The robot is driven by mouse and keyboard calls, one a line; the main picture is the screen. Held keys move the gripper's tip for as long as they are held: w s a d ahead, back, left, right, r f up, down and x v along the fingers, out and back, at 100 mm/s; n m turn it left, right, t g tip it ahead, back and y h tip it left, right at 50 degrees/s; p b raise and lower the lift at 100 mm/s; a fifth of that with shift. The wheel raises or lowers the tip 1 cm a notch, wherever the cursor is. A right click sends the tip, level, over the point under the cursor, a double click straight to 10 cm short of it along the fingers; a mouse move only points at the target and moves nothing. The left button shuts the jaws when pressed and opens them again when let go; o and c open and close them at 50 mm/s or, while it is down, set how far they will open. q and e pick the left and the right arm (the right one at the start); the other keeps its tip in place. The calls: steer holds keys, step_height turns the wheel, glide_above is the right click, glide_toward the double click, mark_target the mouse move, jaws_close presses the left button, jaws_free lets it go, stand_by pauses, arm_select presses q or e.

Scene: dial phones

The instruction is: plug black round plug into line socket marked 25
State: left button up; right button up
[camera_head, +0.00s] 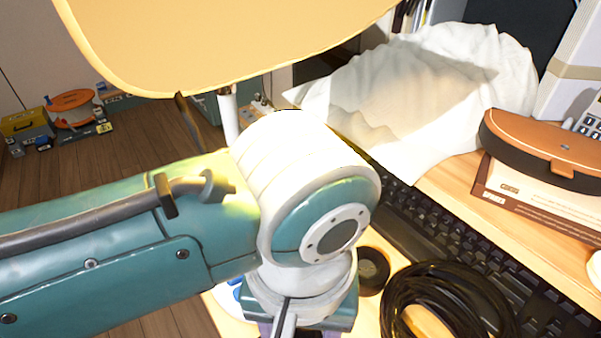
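My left arm comes in from the left and fills the middle of the view. Its wrist end runs off the bottom edge, and no gripper fingers show. My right gripper is not in view. A coil of black cable (446,293) lies on the desk at the lower right, cut off by the bottom edge. A small black round thing (373,270) sits between the coil and my arm; I cannot tell whether it is the plug. I cannot make out a line socket or the marking 25. My arm hides part of the desk.
A black keyboard (500,268) runs along the desk (451,187). A white cloth (420,90) covers something behind it. A brown case (545,140) rests on a box (535,205) at the right. A large yellow shade (220,40) hangs across the top. Toolboxes stand on the floor at left.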

arm_select(q)
steer(key=shift+p, duration=0.3)
steer(key=shift+f+b, duration=0.4)
steer(key=shift+f, duration=0.3)
stand_by(0.4)
steer(key=o, duration=1.3)
steer(key=shift+c, duration=0.2)
steer(key=shift+r, duration=0.1)
step_height(320, 180, up, 6)
steer(key=p, duration=0.3)
steer(key=shift+r, duration=0.7)
